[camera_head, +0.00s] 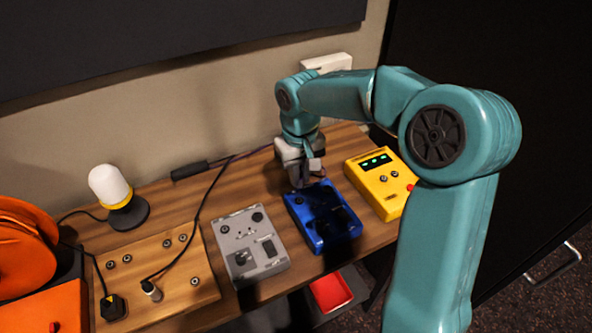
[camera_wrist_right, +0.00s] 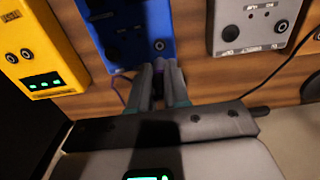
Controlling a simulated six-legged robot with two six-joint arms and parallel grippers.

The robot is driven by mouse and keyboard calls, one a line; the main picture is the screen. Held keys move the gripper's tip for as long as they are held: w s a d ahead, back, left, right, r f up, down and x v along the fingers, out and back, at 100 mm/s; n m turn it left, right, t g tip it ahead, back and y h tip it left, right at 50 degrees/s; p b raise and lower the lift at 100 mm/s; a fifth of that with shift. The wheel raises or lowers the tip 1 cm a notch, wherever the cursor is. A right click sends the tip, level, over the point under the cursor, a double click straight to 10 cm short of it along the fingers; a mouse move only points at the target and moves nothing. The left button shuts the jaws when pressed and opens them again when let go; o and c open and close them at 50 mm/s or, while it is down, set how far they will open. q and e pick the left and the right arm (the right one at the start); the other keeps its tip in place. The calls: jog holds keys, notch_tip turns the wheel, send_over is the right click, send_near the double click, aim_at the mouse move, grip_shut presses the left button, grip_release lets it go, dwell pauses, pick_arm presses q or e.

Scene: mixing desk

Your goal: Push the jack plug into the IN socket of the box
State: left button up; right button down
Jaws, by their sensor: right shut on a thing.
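My right gripper (camera_head: 301,172) is just behind the far edge of the blue box (camera_head: 323,213). In the right wrist view its fingers (camera_wrist_right: 159,88) are close together, with their tips at the edge of the blue box (camera_wrist_right: 135,22). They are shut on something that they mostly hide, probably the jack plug. A thin purple cable (camera_wrist_right: 121,88) shows beside the fingers. A round socket (camera_wrist_right: 159,45) shows on the blue box just beyond the tips. I cannot read its label or tell whether the plug touches it. My left gripper is out of view.
A grey box (camera_head: 237,232) stands left of the blue one, and a yellow box (camera_head: 366,180) with green lights stands right. A wooden board (camera_head: 187,262) with sockets and a black cable, a white lamp (camera_head: 110,185) and an orange reel (camera_head: 25,250) are further left.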

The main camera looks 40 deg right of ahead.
notch_tip(320, 180, down, 3)
jog(key=shift+s+r+b, duration=0.1)
jog(key=shift+s+b, duration=0.05)
jog(key=shift+b, duration=0.5)
jog(key=shift+f+b, duration=0.35)
jog(key=shift+f, duration=0.2)
jog(key=shift+f, duration=0.3)
dwell(1.7)
jog(key=c, duration=1.1)
grip_release()
jog(key=shift+o, duration=0.2)
jog(key=shift+r, duration=0.1)
